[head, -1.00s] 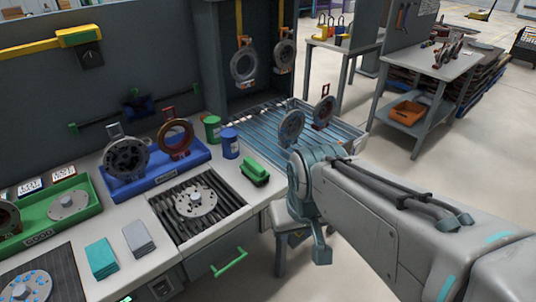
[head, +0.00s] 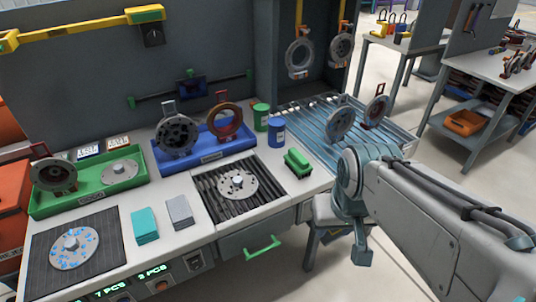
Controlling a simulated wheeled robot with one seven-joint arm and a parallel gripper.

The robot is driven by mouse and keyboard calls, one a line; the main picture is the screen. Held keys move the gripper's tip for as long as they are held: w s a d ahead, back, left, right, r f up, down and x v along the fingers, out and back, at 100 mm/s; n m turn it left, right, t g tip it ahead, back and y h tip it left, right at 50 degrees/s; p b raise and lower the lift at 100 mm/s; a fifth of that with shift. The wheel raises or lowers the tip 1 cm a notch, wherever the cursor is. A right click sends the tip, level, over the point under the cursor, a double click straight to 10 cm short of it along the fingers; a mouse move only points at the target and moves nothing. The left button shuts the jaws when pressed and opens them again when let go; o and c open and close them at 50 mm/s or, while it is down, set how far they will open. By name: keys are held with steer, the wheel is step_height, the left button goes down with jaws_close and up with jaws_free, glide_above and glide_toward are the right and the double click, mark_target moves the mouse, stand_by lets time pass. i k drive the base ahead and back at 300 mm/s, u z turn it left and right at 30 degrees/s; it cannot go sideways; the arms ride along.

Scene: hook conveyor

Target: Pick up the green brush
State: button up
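The green brush (head: 297,160) lies on the grey workbench near its right end, between the black slatted grate and the roller conveyor. It looks like a green block with a darker lower part. My gripper (head: 361,245) is at the end of my arm, to the right of and nearer than the brush, off the bench's front edge. It points down, apart from the brush. Its fingers are small and seen from the side, so their opening does not show. Nothing is seen hanging from it.
Behind the brush stand a blue can (head: 276,132) and a green can (head: 261,117). Left is the grate (head: 215,205) with a metal disc. A blue tray (head: 168,164) holds two rings. The roller conveyor (head: 318,140) carries two more parts. A stool (head: 328,209) stands below my arm.

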mark_target(300, 165)
steer(key=u, duration=0.25)
steer(key=k, duration=0.35)
steer(key=z, duration=0.8)
steer(key=i, duration=0.7)
steer(key=u, duration=0.7)
steer(key=i, duration=0.6)
steer(key=u, duration=0.65)
